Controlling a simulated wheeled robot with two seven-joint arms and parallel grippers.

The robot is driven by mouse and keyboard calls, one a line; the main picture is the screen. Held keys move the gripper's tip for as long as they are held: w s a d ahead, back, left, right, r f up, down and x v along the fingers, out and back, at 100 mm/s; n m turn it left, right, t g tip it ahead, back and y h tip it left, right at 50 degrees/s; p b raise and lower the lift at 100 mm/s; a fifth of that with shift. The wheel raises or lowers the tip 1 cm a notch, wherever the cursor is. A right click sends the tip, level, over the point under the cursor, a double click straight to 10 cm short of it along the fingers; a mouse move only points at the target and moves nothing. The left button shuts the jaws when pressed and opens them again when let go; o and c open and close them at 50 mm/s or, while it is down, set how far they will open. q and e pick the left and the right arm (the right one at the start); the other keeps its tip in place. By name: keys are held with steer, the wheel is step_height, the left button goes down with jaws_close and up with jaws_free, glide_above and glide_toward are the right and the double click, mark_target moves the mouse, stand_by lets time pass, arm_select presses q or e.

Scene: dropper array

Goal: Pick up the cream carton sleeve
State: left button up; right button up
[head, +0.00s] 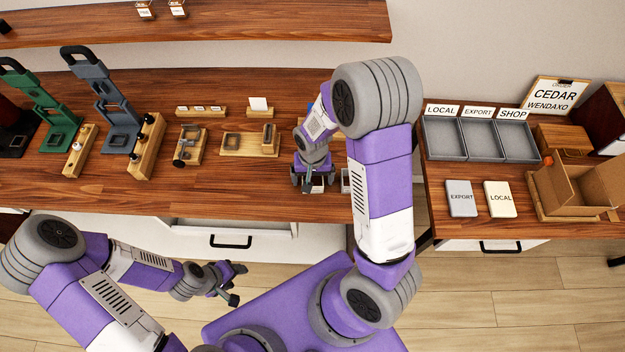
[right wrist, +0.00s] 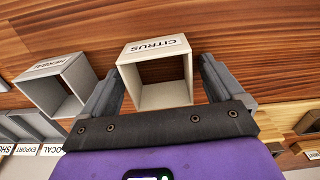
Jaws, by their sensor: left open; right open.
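The cream carton sleeve (right wrist: 150,75), labelled CITRUS, is an open square tube on the wooden table. In the right wrist view it lies between the two fingers of my right gripper (right wrist: 162,88), which is open around it. In the head view the right gripper (head: 315,182) points down at the table's front edge, and the sleeve (head: 317,187) is mostly hidden beneath it. A second pale sleeve (right wrist: 55,82), its label partly readable, stands to the left in the wrist view. My left gripper (head: 237,284) is open and empty in front of the table.
Grey trays (head: 482,140) marked LOCAL, EXPORT and SHOP stand on the right table, with EXPORT (head: 461,198) and LOCAL (head: 501,199) cards before them. An open cardboard box (head: 575,190) is at far right. Wooden fixtures (head: 249,143) and green and grey presses (head: 105,100) stand left.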

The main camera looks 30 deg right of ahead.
steer(key=c, duration=0.7)
steer(key=shift+r, duration=0.15)
